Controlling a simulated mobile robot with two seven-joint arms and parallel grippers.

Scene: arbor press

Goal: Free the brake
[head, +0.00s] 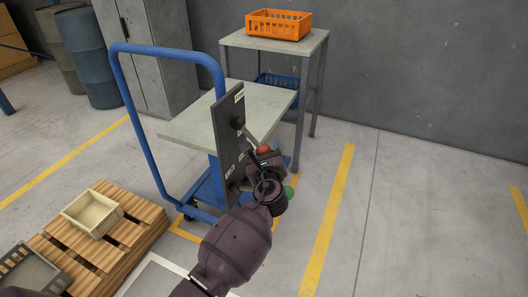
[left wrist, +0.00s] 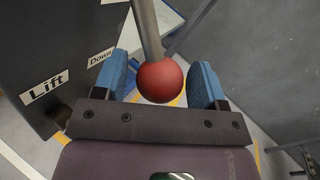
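A wheeled lift table with a grey top (head: 200,128) and a blue push handle (head: 140,135) stands in the middle of the head view. Its dark upright panel (head: 228,135) carries white labels; the left wrist view shows "Lift" (left wrist: 45,88) and "Down" (left wrist: 101,57). A metal lever (left wrist: 148,30) ends in a red ball (left wrist: 161,82), also visible in the head view (head: 264,150). My left gripper (left wrist: 161,80) is open, its blue-padded fingers on either side of the red ball with narrow gaps. My right gripper is out of view.
A grey table (head: 300,45) with an orange crate (head: 278,24) stands behind, with a blue crate (head: 277,82) below. A wooden pallet (head: 140,212) with a beige box (head: 92,213) is at lower left. The floor to the right (head: 410,220) is clear.

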